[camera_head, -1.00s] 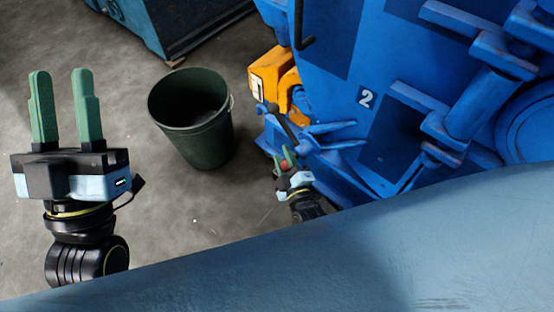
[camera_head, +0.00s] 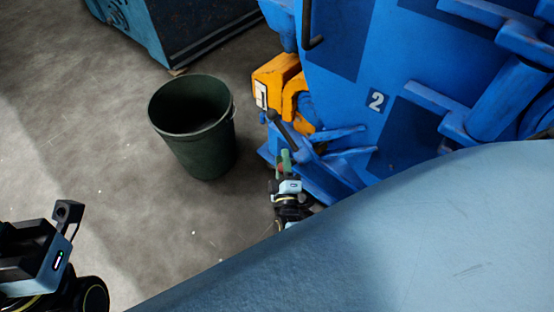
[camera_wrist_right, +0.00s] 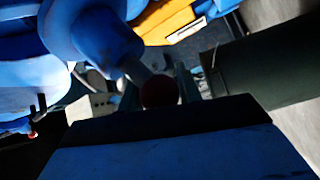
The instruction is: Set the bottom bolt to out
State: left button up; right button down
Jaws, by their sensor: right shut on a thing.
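The bottom bolt shows as a dark red ball knob (camera_wrist_right: 160,92) on a short grey rod that runs into a rounded blue part (camera_wrist_right: 105,42) in the right wrist view. In the head view my right gripper (camera_head: 285,161) is low beside the blue machine (camera_head: 345,110), with its green fingers close together and a bit of red at them. It is shut on the knob. The bolt's own position is hard to make out. My left gripper (camera_head: 35,258) is at the lower left edge; its fingers are not visible.
A dark green bin (camera_head: 195,125) stands on the concrete floor left of the machine. An orange part (camera_head: 277,78) and a dark lever (camera_head: 282,127) sit just above my right gripper. A blue container (camera_head: 190,30) stands at the back. Open floor lies at left.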

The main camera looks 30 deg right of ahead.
jog(key=shift+d, duration=0.4)
jog(key=c, duration=1.3)
grip_release()
jog(key=shift+o, duration=0.2)
jog(key=shift+a, duration=0.25)
